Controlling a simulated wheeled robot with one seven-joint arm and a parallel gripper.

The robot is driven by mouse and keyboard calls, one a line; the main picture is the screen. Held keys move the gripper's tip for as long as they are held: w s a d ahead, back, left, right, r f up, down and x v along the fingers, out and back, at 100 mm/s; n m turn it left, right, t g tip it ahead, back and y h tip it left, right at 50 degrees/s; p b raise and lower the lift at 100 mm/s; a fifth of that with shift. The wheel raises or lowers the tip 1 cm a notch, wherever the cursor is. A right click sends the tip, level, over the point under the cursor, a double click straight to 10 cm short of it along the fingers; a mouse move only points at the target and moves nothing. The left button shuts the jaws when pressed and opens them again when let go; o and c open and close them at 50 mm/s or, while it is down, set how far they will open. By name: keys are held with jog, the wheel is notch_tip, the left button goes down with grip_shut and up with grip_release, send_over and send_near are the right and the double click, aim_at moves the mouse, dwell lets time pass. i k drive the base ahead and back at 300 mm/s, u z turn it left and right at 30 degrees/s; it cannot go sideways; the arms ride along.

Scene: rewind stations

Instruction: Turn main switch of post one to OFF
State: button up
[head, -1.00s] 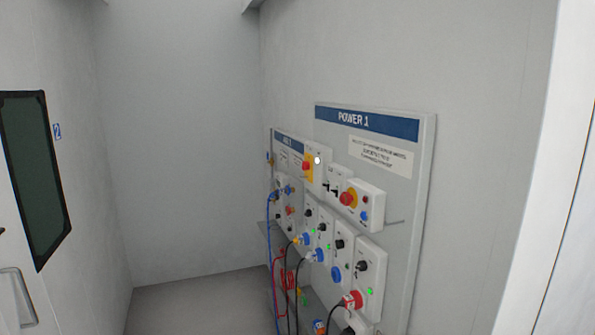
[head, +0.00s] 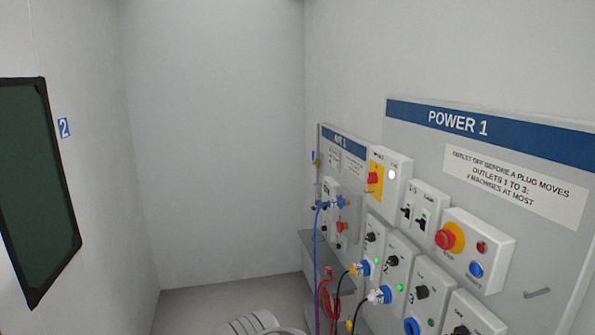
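The main switch is a red rotary handle (head: 373,179) on a yellow plate, fixed to a white box (head: 398,189) at the upper left of the POWER 1 panel (head: 407,116). A round white lamp (head: 392,174) on that box looks lit. The handle is small and seen at a slant, so I cannot tell its exact position. My gripper's fingers are not in view. A pale rounded piece of my own arm shows at the bottom edge, well below and left of the switch and apart from the panel.
Right of the switch are breakers (head: 413,215) and a red emergency button (head: 449,238) on yellow. Below are outlets with blue plugs (head: 380,294) and hanging cables. A smaller panel (head: 344,143) stands left. A dark window (head: 38,190) is on the left wall. The floor between is clear.

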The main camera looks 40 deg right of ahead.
aim_at(373, 177)
jog(key=z, duration=0.05)
jog(key=i, duration=1.6)
jog(key=z, duration=0.35)
